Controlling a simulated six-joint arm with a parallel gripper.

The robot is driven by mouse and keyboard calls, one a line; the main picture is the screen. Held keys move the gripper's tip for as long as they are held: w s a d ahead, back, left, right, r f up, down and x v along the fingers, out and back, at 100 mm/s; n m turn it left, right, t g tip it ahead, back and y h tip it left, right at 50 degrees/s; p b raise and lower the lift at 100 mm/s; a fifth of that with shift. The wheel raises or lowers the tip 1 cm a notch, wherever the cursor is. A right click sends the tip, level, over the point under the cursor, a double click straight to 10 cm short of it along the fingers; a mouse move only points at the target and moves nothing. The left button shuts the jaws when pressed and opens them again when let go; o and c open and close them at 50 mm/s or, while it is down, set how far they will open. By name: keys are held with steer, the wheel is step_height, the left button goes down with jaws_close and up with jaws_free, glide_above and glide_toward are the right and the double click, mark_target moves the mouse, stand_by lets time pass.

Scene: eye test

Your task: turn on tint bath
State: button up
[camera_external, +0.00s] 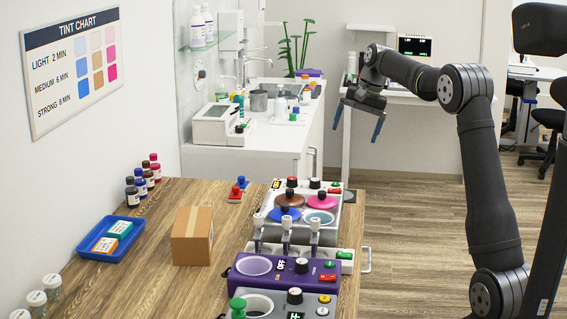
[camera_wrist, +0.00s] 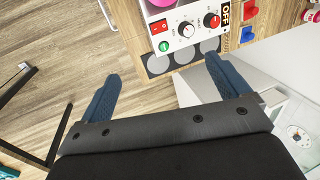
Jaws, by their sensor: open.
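A white tint bath (camera_external: 347,212) with several wells, brown, pink, blue and light blue, sits on the wooden table. In the wrist view, its white control panel (camera_wrist: 174,37) carries a red-topped knob (camera_wrist: 212,20), a black-and-white knob (camera_wrist: 186,29), a green button (camera_wrist: 164,46), a red button (camera_wrist: 158,27) and a display reading OFF (camera_wrist: 227,12). My gripper (camera_external: 359,121) is open and empty, high up beyond the bath's far end. In the wrist view its fingers (camera_wrist: 161,71) are apart from the panel.
A purple unit (camera_external: 240,284), also reading OFF, stands nearer on the table, with a grey unit (camera_external: 275,309) before it. A cardboard box (camera_external: 192,236) and blue tray (camera_external: 108,238) are left. Red (camera_external: 235,194) and blue (camera_external: 242,182) knobbed pieces stand beside the bath.

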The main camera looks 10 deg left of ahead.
steer(key=c, duration=0.7)
steer(key=shift+f+n, duration=0.15)
steer(key=shift+n, duration=0.15)
steer(key=c, duration=0.7)
steer(key=shift+d+f+n, duration=0.1)
steer(key=shift+d+n, duration=0.05)
steer(key=shift+n, duration=0.25)
steer(key=c, duration=0.4)
steer(key=shift+f+n+y, duration=0.15)
steer(key=shift+n+y, duration=0.15)
steer(key=shift+n, duration=0.3)
jaws_close()
steer(key=d+f+n+y, duration=0.1)
steer(key=n, duration=0.4)
steer(key=f+n+y, duration=0.1)
steer(key=n, duration=0.4)
steer(key=d+f+n+y, duration=0.1)
steer(key=n, duration=0.4)
steer(key=shift+d+f+y, duration=0.25)
steer(key=shift+d+y, duration=0.1)
steer(key=shift+y, duration=0.05)
